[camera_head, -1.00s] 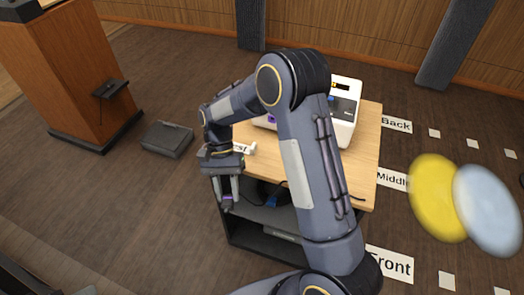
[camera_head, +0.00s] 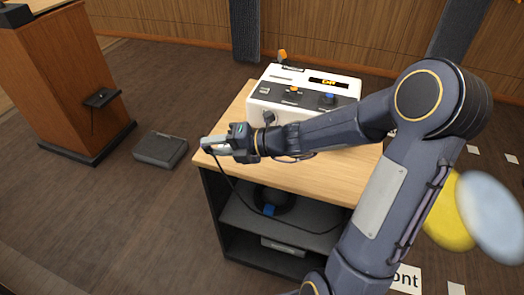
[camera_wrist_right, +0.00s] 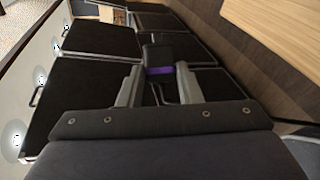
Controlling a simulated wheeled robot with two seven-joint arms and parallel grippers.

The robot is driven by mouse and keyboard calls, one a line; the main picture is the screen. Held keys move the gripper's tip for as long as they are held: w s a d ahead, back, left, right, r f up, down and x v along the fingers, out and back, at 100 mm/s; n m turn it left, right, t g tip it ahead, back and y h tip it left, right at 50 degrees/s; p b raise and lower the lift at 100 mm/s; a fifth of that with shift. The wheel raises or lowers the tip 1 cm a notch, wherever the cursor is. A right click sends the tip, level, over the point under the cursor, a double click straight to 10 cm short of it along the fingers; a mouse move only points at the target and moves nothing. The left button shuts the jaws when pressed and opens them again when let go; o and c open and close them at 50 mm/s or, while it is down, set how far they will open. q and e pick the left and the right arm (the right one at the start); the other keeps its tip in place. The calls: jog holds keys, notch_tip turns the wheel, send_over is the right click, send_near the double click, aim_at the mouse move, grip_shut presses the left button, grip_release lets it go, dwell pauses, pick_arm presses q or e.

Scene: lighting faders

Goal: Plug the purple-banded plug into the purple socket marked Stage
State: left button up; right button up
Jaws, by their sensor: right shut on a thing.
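My right gripper (camera_head: 212,146) is over the left edge of the wooden table top, pointing left in the head view. It is shut on the purple-banded plug (camera_wrist_right: 160,72); in the wrist view the dark plug with its purple band sits between the two grey fingers (camera_wrist_right: 158,86). A dark cable (camera_head: 232,190) hangs from the plug and runs down past the table's front. The white lighting console (camera_head: 283,82) stands at the back of the table. The purple socket marked Stage is not visible; my right arm crosses in front of the console's lower front. My left gripper is out of view.
The table top (camera_head: 310,178) is bare in front of the console. The open shelf below holds a dark coiled item with a blue part (camera_head: 268,210). A grey floor box (camera_head: 160,150) and wooden lectern (camera_head: 60,80) stand left. Yellow and pale discs are at right.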

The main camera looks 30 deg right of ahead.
jog(key=d+f+m+t+h, duration=0.1)
jog(key=d+m+t+h, duration=0.1)
jog(key=d+m+h, duration=0.1)
jog(key=s+d+f+m+t+h+b, duration=0.1)
jog(key=d+f+m+t+h, duration=0.1)
jog(key=d+m+t+h, duration=0.1)
jog(key=d+f+m+t+h+b, duration=0.1)
jog(key=d+f+m+t+h, duration=0.1)
jog(key=d, duration=0.4)
jog(key=shift+s+d+f+m+t+h, duration=0.15)
jog(key=shift+m+t+h, duration=0.1)
jog(key=shift+m, duration=0.4)
jog(key=shift+s+f+m+t+h, duration=0.15)
jog(key=shift+m+h, duration=0.1)
jog(key=shift+m, duration=0.4)
jog(key=shift+w+d+r, duration=0.1)
jog(key=shift+w+d, duration=0.2)
jog(key=shift+d, duration=0.1)
jog(key=shift+w+d, duration=1.55)
jog(key=shift+d, duration=0.2)
jog(key=shift+s, duration=0.1)
jog(key=shift+w+d+p, duration=0.6)
jog(key=shift+d, duration=0.1)
jog(key=shift+d+r, duration=0.1)
jog(key=shift+w+d+h, duration=0.1)
jog(key=shift+h, duration=0.2)
